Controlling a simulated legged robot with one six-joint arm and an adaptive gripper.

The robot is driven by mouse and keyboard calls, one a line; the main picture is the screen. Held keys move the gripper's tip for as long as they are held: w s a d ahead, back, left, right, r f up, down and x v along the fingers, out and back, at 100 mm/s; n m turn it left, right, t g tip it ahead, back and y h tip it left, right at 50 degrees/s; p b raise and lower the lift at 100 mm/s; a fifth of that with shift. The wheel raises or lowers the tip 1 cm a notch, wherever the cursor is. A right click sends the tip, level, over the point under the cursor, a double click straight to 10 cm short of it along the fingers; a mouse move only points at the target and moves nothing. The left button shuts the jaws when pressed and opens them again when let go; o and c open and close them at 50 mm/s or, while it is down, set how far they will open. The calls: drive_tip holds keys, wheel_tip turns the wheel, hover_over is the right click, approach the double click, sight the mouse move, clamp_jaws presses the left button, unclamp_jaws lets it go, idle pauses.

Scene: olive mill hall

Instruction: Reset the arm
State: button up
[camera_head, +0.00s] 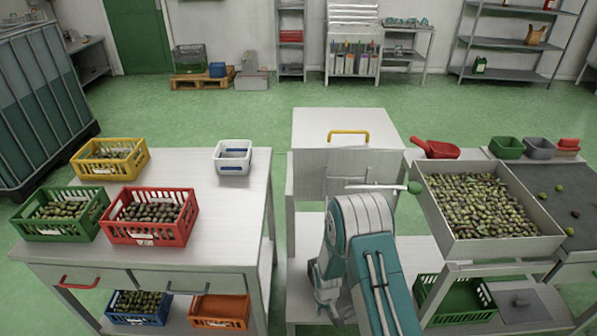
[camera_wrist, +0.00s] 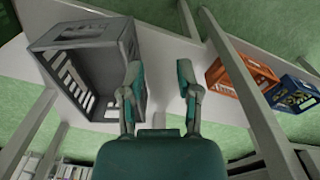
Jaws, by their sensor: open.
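My arm stands in the middle of the head view, bent in front of the white cabinet (camera_head: 345,128). My gripper is hidden behind my arm links there. In the wrist view my gripper (camera_wrist: 160,82) is open, its two teal-tipped fingers apart with nothing between them. An empty-looking grey crate (camera_wrist: 85,37) lies close to the left of the left finger in that picture. I cannot tell whether they touch.
Left table (camera_head: 215,205) bears yellow (camera_head: 128,148), green (camera_head: 60,228) and red (camera_head: 160,232) crates of olives and a white bin (camera_head: 233,158). A lever with a green knob (camera_head: 414,188) is close to my arm. Right, an olive tray (camera_head: 505,246). Behind, floor is open.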

drive_tip(key=s+d+r+m+t, duration=0.1)
drive_tip(key=d+r, duration=0.1)
drive_tip(key=r, duration=1.5)
drive_tip(key=s+d+r+m+t, duration=0.1)
drive_tip(key=s+d+r+t, duration=0.1)
drive_tip(key=r, duration=1.5)
drive_tip(key=s+d+r+m+t, duration=0.1)
drive_tip(key=s+r, duration=0.6)
drive_tip(key=s, duration=0.3)
drive_tip(key=s+d+r+m+t, duration=0.1)
drive_tip(key=s+d+r, duration=0.1)
drive_tip(key=s+r, duration=0.6)
drive_tip(key=s, duration=0.3)
drive_tip(key=shift+r+m, duration=0.15)
drive_tip(key=shift+m, duration=0.15)
